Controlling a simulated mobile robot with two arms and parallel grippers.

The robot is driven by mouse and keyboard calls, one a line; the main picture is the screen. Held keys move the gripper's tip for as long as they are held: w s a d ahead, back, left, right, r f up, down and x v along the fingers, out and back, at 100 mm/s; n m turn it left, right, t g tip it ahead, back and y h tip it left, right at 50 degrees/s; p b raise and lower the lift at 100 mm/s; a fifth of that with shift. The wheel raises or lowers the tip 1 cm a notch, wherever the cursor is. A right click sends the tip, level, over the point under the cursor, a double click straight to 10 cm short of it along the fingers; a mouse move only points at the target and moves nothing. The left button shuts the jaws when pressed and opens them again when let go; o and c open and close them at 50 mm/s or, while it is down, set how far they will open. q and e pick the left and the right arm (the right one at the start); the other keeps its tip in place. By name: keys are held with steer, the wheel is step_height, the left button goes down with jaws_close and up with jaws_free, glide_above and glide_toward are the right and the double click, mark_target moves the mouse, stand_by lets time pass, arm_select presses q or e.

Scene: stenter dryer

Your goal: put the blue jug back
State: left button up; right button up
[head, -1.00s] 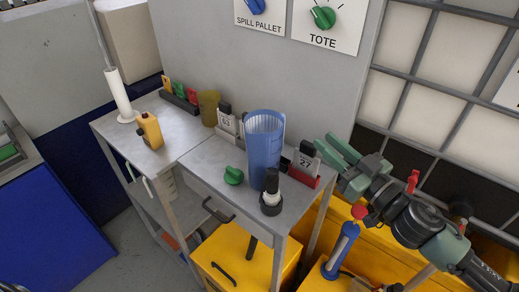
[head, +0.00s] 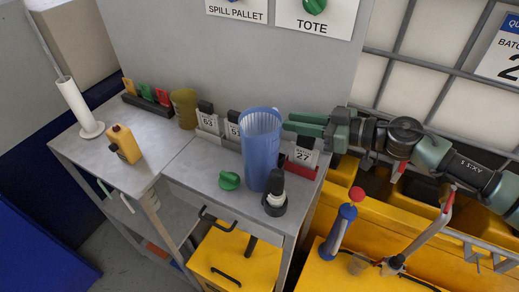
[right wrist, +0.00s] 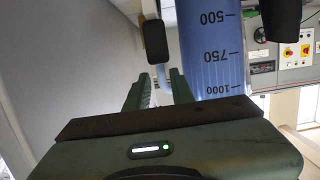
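The blue jug (head: 261,150) stands upright on the grey metal table (head: 205,160), near its right end. It shows large in the right wrist view (right wrist: 212,50), with marks 500, 750 and 1000. My right gripper (head: 290,123) comes in from the right, its two green fingers apart, close to the jug's upper right side. In the right wrist view the fingers (right wrist: 158,90) are open, with a thin blue strip, perhaps the jug's handle, between or beyond them. I cannot tell whether they touch it. My left gripper is not in view.
A black-and-white bottle (head: 275,192) stands close in front of the jug, and a green knob (head: 229,180) lies left. Numbered cards (head: 304,155) stand behind. A yellow bottle (head: 124,143) is farther left.

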mark_target(275, 117)
steer(key=p+x, duration=0.1)
steer(key=x, duration=0.5)
steer(key=shift+r, duration=0.1)
jaws_close()
steer(key=shift+r, duration=0.1)
stand_by(1.0)
steer(key=shift+r, duration=0.1)
